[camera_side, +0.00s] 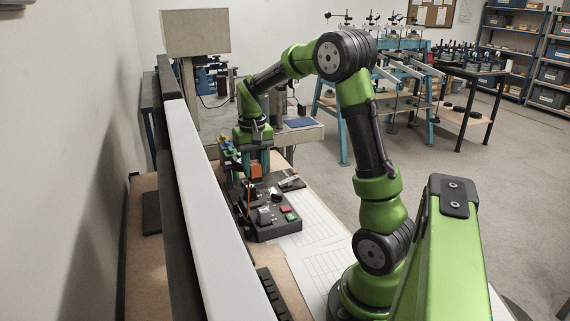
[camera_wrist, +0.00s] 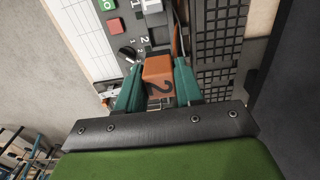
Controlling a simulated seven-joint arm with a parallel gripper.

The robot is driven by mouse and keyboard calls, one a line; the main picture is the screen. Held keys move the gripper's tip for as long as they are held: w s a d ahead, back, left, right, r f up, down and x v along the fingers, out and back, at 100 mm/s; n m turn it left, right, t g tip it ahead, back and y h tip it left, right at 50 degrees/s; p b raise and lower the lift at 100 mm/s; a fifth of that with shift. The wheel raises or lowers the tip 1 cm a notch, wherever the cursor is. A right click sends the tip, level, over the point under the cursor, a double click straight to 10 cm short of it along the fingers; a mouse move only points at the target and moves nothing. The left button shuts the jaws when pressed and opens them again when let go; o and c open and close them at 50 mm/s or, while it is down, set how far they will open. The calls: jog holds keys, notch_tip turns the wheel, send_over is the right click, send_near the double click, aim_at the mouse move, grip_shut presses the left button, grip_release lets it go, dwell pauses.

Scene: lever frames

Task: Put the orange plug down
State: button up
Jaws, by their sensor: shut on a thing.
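The panel also shows in the wrist view (camera_wrist: 127,28), beyond the plug. I cannot tell whether the plug's underside touches anything, as its lower end is hidden.
The panel carries a green button (camera_side: 292,217), a red button (camera_side: 285,209) and a black knob (camera_side: 276,194). White gridded sheets (camera_side: 325,257) lie on the bench to its right. A long white rail (camera_side: 205,190) runs along the left. A black slotted strip (camera_wrist: 222,45) lies beside the panel.

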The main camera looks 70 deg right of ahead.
jog(key=shift+r, duration=0.5)
jog(key=s+d+f+m, duration=0.1)
jog(key=s+d+f, duration=0.25)
jog(key=s, duration=0.45)
jog(key=s+d+f, duration=0.2)
jog(key=s+d, duration=0.2)
jog(key=s, duration=0.4)
jog(key=shift+n, duration=0.5)
jog(key=f, duration=0.8)
jog(key=shift+s+a+f, duration=0.2)
jog(key=shift+f, duration=0.35)
jog(key=shift+f, duration=0.15)
jog(key=o, duration=1)
